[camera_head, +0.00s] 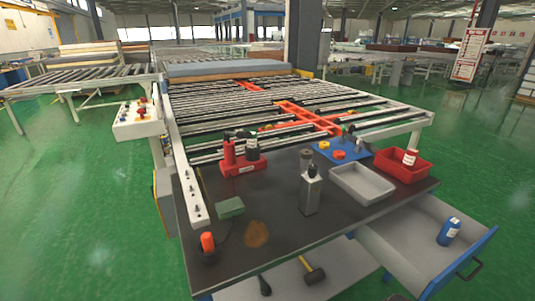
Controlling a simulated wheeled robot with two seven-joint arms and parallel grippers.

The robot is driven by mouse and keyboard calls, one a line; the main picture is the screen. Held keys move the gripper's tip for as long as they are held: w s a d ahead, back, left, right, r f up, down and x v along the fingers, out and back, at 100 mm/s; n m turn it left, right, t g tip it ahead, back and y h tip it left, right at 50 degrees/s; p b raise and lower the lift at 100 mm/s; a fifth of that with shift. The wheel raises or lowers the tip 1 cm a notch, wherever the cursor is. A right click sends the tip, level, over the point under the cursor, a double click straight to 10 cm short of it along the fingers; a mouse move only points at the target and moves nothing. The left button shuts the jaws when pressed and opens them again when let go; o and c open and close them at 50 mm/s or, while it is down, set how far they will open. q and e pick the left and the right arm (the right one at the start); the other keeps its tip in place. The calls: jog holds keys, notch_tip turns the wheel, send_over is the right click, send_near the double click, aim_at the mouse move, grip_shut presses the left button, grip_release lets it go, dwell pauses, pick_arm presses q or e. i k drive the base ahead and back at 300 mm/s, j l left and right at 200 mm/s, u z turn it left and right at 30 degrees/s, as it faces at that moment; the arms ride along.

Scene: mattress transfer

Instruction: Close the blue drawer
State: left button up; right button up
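The blue drawer (437,285) stands pulled out at the right end of the dark workbench (285,235). Its front panel is blue with a dark handle (470,269), and its inside is light grey. A blue bottle (449,231) with a white label stands inside the drawer near its front panel. The near side of the drawer is partly cut off by the bottom edge of the view. Neither of my grippers can be made out in the head view.
On the bench are a red tray (403,168), a grey tray (362,184), a grey bottle (310,192) and a red tool stand (244,165). A hammer (312,272) lies on a lower shelf. Green floor (490,180) is open to the right.

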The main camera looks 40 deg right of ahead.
aim_at(402, 240)
jog(key=z, duration=3.05)
